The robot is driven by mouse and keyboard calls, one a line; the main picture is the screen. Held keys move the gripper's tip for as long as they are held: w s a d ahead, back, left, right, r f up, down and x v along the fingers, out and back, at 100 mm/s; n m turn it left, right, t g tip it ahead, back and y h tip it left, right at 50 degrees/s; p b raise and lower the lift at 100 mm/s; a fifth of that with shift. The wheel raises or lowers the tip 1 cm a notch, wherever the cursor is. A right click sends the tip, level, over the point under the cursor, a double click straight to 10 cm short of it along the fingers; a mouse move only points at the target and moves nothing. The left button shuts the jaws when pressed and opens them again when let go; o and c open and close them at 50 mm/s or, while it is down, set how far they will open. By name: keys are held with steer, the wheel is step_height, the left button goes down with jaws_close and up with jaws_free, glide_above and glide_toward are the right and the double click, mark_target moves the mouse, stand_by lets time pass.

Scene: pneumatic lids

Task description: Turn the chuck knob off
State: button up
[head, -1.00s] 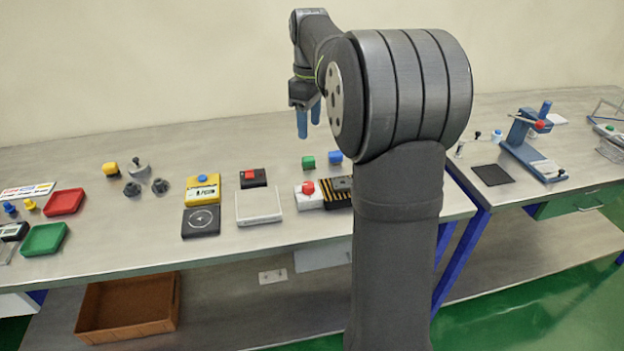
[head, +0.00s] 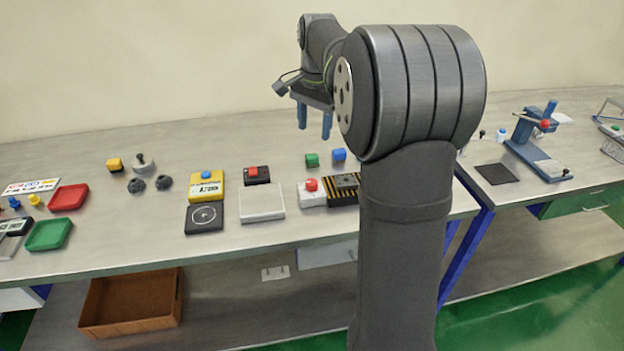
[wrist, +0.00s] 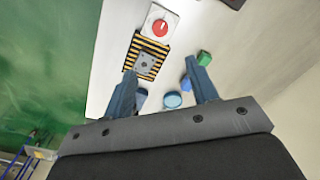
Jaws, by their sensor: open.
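Several controls stand on the bench, and I cannot read which is marked as the chuck. A yellow box (head: 217,193) carries a blue knob (head: 206,175), with a dark plate with a circle (head: 204,219) in front. A black box (head: 265,175) with a red top stands behind a white plate (head: 262,203). A white box (head: 311,198) with a round red knob (head: 311,184) stands beside a black-and-yellow striped plate (head: 345,190); the red knob also shows in the wrist view (wrist: 160,27). My gripper (head: 315,122) is open and empty, raised above the bench.
Green (head: 312,160) and blue (head: 339,154) blocks stand behind the striped plate. Red (head: 68,197) and green (head: 49,235) trays lie at the left. A blue clamp stand (head: 535,140) stands on the right bench.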

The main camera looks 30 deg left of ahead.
mark_target(312, 182)
steer(key=f, duration=1.7)
steer(key=shift+a+f, duration=0.2)
steer(key=shift+a, duration=0.1)
steer(key=c, duration=1)
